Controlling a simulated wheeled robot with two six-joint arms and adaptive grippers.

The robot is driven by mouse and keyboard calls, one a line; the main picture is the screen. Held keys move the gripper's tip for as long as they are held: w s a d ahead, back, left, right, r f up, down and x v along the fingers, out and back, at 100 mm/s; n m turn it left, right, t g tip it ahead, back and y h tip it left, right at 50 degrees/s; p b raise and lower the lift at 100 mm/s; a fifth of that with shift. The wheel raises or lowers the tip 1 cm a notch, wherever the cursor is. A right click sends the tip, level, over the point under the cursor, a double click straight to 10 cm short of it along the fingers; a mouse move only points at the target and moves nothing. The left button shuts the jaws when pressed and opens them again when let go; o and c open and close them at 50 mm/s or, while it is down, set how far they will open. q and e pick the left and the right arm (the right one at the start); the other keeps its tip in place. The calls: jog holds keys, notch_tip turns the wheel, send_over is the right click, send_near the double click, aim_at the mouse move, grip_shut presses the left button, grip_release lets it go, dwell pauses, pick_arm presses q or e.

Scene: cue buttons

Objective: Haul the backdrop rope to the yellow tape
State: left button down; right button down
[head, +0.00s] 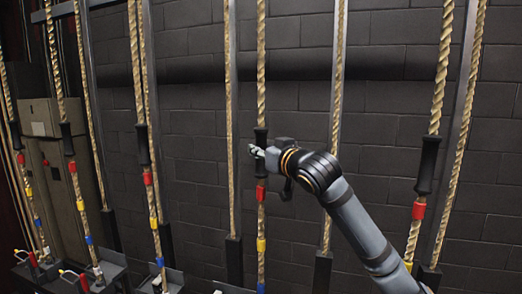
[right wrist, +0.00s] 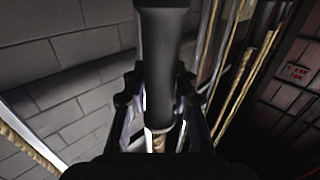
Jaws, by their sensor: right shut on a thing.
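A tan twisted rope (head: 261,60) hangs upright in the middle of the head view. It has a black sleeve grip (head: 261,136), with red tape (head: 261,193), yellow tape (head: 262,245) and blue tape (head: 261,287) below it in that order. My right gripper (head: 258,154) is shut on the lower part of the black grip, just above the red tape. In the right wrist view the black grip (right wrist: 163,60) stands between the fingers, with a bit of rope showing below it. No readable label tells which rope is the backdrop's. My left gripper is out of view.
Similar taped ropes hang left (head: 142,60) and right (head: 440,70), with plain ropes and grey metal rails between them. Red-handled levers (head: 84,283) stand low at the left. A dark block wall (head: 390,100) is behind.

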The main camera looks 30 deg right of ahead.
aim_at(263, 258)
jog(key=shift+f, duration=0.1)
notch_tip(263, 258, down, 31)
jog(key=b, duration=2.9)
jog(key=shift+f+b, duration=1.3)
jog(key=shift+f, duration=0.2)
jog(key=c, duration=1)
grip_release()
jog(key=shift+c, duration=0.2)
